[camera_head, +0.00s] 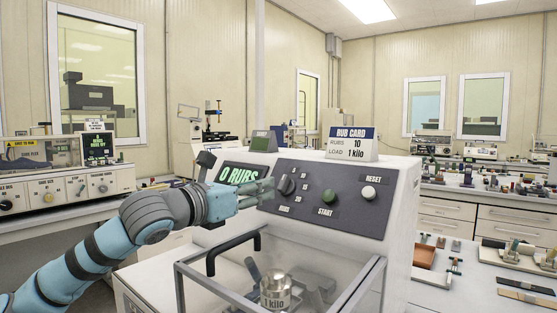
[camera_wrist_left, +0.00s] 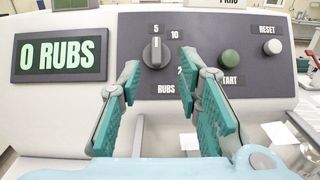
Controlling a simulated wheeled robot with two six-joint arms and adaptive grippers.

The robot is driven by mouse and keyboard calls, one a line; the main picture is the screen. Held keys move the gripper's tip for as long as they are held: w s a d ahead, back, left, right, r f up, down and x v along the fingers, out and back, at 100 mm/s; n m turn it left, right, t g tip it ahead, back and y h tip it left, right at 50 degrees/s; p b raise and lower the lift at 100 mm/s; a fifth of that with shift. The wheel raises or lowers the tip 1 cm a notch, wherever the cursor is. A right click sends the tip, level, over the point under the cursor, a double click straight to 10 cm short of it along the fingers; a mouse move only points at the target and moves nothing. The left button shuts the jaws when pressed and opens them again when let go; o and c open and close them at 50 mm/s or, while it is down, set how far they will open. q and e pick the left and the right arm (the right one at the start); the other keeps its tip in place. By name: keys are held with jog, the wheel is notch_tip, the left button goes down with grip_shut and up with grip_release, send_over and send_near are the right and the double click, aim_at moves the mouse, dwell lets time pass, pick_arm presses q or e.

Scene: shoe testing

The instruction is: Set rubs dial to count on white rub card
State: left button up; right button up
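The rubs dial (camera_wrist_left: 156,52) is a dark knob on the machine's grey panel, and it also shows in the head view (camera_head: 288,185). Its pale mark points up, at the 5; the 10 lies to its upper right. My left gripper (camera_wrist_left: 159,72) is open, its teal fingers spread to either side of the dial and in front of it; no contact is visible. In the head view the left gripper (camera_head: 267,191) is just left of the dial. The white rub card (camera_head: 351,144) stands on top of the machine and reads rubs 10, load 1 kilo. My right gripper is out of view.
The display (camera_wrist_left: 59,54) reads 0 RUBS. A green START button (camera_head: 329,196) and a white RESET button (camera_head: 368,193) sit right of the dial. Below, a clear guard with a black handle (camera_head: 232,244) covers a 1 kilo weight (camera_head: 275,293).

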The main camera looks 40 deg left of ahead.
aim_at(282, 182)
pick_arm(q)
jog(key=w+p, duration=0.1)
jog(key=w, duration=0.1)
jog(key=w+p, duration=0.2)
jog(key=w, duration=0.1)
jog(key=w+p, duration=0.2)
jog(key=shift+w+a+r, duration=0.1)
jog(key=shift+w+a, duration=0.1)
jog(key=shift+a, duration=0.15)
jog(key=shift+w, duration=0.25)
jog(key=shift+d, duration=0.1)
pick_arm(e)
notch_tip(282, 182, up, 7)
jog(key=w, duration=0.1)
pick_arm(q)
jog(key=shift+s, duration=0.1)
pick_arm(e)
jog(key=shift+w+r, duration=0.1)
pick_arm(q)
jog(key=shift+f, duration=0.25)
grip_shut()
